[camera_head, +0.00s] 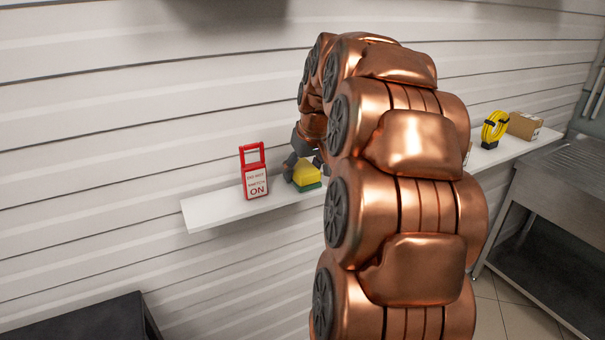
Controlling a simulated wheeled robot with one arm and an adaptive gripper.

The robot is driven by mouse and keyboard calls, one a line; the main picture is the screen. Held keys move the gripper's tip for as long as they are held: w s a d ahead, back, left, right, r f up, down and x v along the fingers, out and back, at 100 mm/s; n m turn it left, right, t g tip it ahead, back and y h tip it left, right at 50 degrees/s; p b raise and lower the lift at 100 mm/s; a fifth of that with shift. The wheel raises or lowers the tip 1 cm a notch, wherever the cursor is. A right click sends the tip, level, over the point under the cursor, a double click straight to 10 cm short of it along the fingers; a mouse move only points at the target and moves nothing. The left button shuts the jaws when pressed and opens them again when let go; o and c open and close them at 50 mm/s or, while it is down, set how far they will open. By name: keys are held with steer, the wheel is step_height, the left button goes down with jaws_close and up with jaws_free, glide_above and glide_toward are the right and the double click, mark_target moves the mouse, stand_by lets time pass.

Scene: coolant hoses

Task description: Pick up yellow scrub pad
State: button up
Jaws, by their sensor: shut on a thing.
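The yellow scrub pad (306,174), with a green layer underneath, is at the white wall shelf (215,209), right of the red sign. My gripper (302,168) is shut on the pad from above, with a dark finger showing at its left side. My copper arm hides part of the gripper and the shelf to the right. I cannot tell whether the pad still touches the shelf.
A red lockout sign (254,172) stands close to the left of the pad. A yellow coil (494,129) and a cardboard box (525,126) sit at the shelf's right end. A metal bench (560,180) stands at right. The shelf's left end is clear.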

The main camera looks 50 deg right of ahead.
mark_target(300, 163)
steer(key=shift+r+b, duration=0.8)
steer(key=shift+r, duration=0.95)
steer(key=s+a+r+b, duration=0.1)
steer(key=s+a+b, duration=0.3)
steer(key=s+a, duration=0.5)
steer(key=s, duration=0.4)
steer(key=shift+a+r, duration=0.25)
steer(key=o, duration=0.5)
steer(key=c, duration=0.3)
steer(key=shift+c, duration=0.3)
